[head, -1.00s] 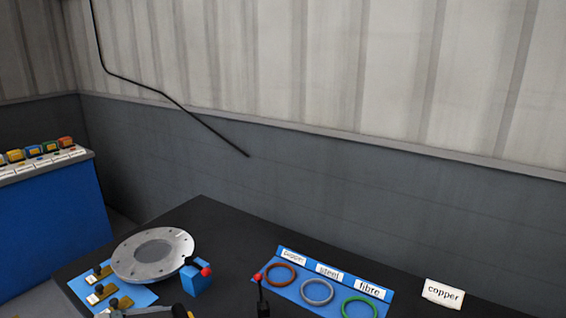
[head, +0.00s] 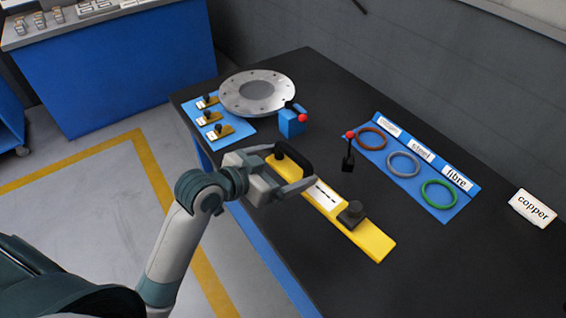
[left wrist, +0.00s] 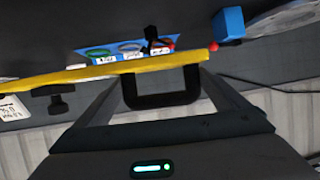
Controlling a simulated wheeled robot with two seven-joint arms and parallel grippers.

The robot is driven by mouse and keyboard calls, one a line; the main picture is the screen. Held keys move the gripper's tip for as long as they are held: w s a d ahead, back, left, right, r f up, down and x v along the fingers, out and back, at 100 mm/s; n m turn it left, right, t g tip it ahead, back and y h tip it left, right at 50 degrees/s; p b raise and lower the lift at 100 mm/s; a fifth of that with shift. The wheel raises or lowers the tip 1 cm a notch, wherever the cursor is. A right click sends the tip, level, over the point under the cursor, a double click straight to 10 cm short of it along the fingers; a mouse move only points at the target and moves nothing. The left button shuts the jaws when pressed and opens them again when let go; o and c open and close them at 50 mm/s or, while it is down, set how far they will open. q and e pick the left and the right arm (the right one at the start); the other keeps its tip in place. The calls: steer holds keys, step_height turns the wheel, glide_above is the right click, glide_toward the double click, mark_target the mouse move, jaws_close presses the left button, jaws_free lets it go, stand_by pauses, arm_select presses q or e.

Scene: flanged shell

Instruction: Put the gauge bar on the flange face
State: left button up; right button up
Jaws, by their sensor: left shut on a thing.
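The gauge bar (head: 371,239) is a long yellow bar with a white label, a black knob near its near end and a black arched handle. My left gripper (head: 290,168) is shut on that handle. In the left wrist view the yellow bar (left wrist: 100,72) runs across beyond the handle (left wrist: 162,100), between my fingers. I cannot tell whether the bar touches the table or hangs just above it. The flange face (head: 279,84) is a round grey metal disc with bolt holes, beyond and left of the bar. My right gripper is not in view.
A blue block with a red ball (head: 291,123) stands beside the flange. Several small yellow pieces lie on a blue mat (head: 232,137). A black post with a red knob (head: 348,160) stands before the blue ring tray (head: 440,209). The black table (head: 460,270) is clear at the front right.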

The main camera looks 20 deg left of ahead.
arm_select(q)
steer(key=n+y, duration=0.1)
steer(key=n+t+y, duration=0.1)
steer(key=n+y, duration=0.1)
steer(key=shift+w+a+r, duration=0.1)
steer(key=shift+w+a, duration=0.05)
steer(key=shift+a, duration=0.1)
steer(key=shift+s+a+r+n+t+y, duration=0.15)
steer(key=shift+a+n+y, duration=0.2)
steer(key=shift+n+y, duration=0.35)
steer(key=shift+s+a+r+n+t+y, duration=0.15)
steer(key=shift+a+n+y, duration=0.2)
steer(key=shift+n+y, duration=0.3)
steer(key=shift+d, duration=0.15)
